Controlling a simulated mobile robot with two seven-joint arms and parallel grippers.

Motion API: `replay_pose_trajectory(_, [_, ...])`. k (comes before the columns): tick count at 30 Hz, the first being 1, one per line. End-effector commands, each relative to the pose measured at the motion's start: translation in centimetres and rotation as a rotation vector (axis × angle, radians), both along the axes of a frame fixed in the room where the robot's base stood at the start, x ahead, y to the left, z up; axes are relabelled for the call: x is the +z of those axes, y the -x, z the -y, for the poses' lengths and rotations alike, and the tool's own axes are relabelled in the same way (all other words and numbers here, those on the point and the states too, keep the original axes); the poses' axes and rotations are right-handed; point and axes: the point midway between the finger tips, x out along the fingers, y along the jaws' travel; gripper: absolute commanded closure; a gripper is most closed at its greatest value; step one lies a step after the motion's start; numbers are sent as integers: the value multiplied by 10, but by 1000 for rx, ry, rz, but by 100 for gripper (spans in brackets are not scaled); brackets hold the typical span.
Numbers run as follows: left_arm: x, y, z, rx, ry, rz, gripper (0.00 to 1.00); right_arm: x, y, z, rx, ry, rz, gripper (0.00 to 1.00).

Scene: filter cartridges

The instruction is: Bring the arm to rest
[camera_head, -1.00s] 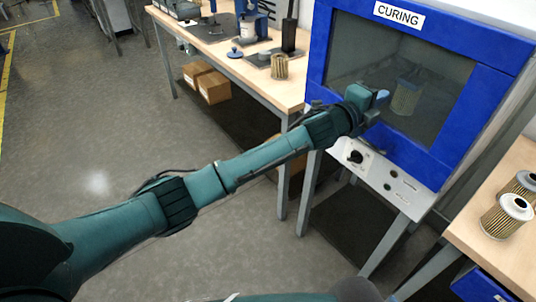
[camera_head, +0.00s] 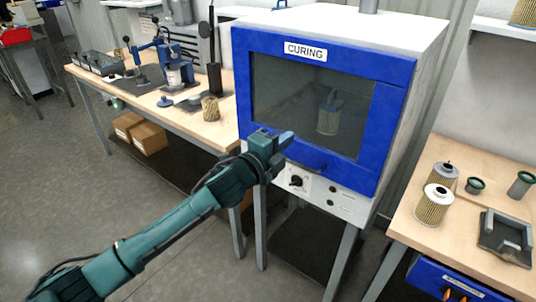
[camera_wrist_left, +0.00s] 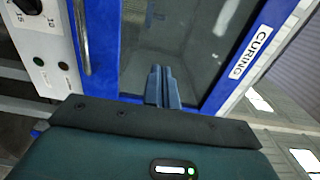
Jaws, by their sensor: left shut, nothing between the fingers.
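My left gripper (camera_head: 284,139) is at the end of my left arm, in front of the blue curing oven (camera_head: 405,72). Its fingers are shut with nothing between them. In the left wrist view the blue fingers (camera_wrist_left: 163,88) lie together, pointing at the oven's dark window (camera_wrist_left: 190,40). The oven door is shut. A filter cartridge (camera_head: 328,121) shows dimly through the window. I cannot tell whether the fingertips touch the door. My right gripper is not in view.
A bench (camera_head: 205,130) on the left holds a blue press (camera_head: 178,62) and a filter (camera_head: 210,108). A bench (camera_head: 415,238) on the right holds filters (camera_head: 434,204), green caps and a dark fixture (camera_head: 505,236). Cardboard boxes (camera_head: 148,137) sit below the left bench. Open floor lies at lower left.

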Motion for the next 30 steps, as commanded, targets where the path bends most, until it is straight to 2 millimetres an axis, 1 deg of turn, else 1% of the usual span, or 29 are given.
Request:
replay_pose_trajectory(1, [-2, 9, -6, -1, -1, -1, 100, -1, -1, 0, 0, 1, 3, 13])
replay_pose_trajectory(6, [-2, 30, -22, 0, -1, -1, 100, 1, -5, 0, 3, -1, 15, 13])
replay_pose_trajectory(11, [-1, 41, -30, 0, 1, -2, 100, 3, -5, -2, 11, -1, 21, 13])
replay_pose_trajectory(14, [-8, 48, -31, 2, 28, -31, 100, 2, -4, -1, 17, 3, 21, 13])
replay_pose_trajectory(17, [-31, 61, -33, 14, 115, -126, 100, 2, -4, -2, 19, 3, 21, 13])
replay_pose_trajectory(20, [-66, 84, -39, 48, 266, -285, 100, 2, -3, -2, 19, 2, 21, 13])
replay_pose_trajectory(21, [-81, 95, -43, 69, 337, -356, 100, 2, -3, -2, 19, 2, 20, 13])
replay_pose_trajectory(23, [-104, 112, -51, 110, 442, -462, 100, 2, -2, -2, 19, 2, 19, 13])
replay_pose_trajectory(24, [-119, 124, -57, 140, 513, -531, 100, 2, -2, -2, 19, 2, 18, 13])
replay_pose_trajectory(26, [-142, 143, -67, 193, 614, -631, 100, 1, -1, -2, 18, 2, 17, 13])
replay_pose_trajectory(27, [-157, 157, -75, 233, 680, -695, 100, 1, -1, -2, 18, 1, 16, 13])
replay_pose_trajectory(29, [-179, 179, -88, 299, 778, -787, 100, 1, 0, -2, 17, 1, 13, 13])
replay_pose_trajectory(30, [-194, 194, -97, 347, 840, -843, 100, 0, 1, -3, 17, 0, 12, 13])
